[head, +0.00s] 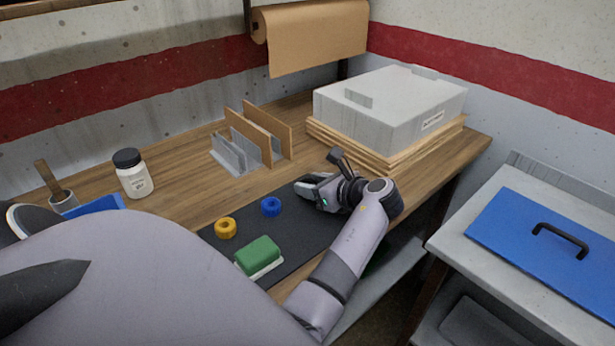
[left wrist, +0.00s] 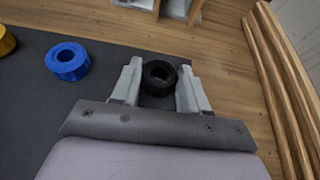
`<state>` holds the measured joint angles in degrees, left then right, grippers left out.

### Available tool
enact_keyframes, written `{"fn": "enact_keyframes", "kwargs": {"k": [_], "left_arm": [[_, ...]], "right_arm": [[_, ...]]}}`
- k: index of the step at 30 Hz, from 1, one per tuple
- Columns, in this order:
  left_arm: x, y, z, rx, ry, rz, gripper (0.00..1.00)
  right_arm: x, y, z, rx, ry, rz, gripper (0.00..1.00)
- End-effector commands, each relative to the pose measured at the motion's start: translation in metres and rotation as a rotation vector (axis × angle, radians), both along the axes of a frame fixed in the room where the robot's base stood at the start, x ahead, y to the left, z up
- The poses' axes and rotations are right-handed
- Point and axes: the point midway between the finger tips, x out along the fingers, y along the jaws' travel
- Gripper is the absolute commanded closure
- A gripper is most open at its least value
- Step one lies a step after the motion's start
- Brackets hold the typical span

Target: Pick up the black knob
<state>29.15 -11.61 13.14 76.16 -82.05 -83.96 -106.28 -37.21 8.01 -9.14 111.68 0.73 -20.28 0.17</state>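My left gripper (head: 306,187) is low over the right end of the dark mat (head: 308,228). In the left wrist view the black knob (left wrist: 159,77), a short ring with a hole, sits between the two fingertips (left wrist: 160,82). The fingers lie close against both its sides with no clear gap, so the gripper looks shut on it. The knob appears at or very near mat level; I cannot tell whether it is lifted. In the head view the gripper hides it. My right gripper is not in view.
A blue knob (head: 270,207), a yellow knob (head: 225,228) and a green block (head: 258,254) are on the mat. Behind stand an upright rack (head: 232,158) and a white bottle (head: 132,173). A grey box (head: 388,105) on stacked boards is close at right.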

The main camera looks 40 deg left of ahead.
Motion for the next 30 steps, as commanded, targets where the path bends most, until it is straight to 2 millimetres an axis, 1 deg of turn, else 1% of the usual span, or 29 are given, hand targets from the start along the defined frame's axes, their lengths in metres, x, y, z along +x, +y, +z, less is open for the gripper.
{"fn": "enact_keyframes", "kwargs": {"k": [1, 2, 12, 17, 20, 23, 26, 30], "left_arm": [[0.0, 0.0, 0.0, 0.0, 0.0, 0.0, 0.82], [0.0, 0.0, 0.0, 0.0, 0.0, 0.0, 0.87], [0.0, 0.0, 0.0, 0.0, 0.0, 0.0, 0.88], [0.0, 0.001, 0.008, 0.001, -0.003, 0.001, 0.88], [0.0, 0.0, 0.019, 0.001, -0.003, 0.001, 0.88], [0.0, 0.0, 0.036, 0.001, -0.005, 0.001, 0.88], [0.001, 0.0, 0.059, 0.001, -0.007, 0.002, 0.88], [0.0, 0.0, 0.095, 0.001, -0.008, 0.001, 0.88]], "right_arm": [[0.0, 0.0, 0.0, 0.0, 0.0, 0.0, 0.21], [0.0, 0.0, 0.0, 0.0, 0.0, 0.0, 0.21], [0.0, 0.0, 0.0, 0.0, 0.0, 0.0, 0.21], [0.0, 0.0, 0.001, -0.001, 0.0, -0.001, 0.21], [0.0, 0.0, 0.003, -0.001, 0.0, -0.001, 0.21], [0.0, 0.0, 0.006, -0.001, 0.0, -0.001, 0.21], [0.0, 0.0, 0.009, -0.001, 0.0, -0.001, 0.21], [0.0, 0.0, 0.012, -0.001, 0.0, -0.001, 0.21]]}}
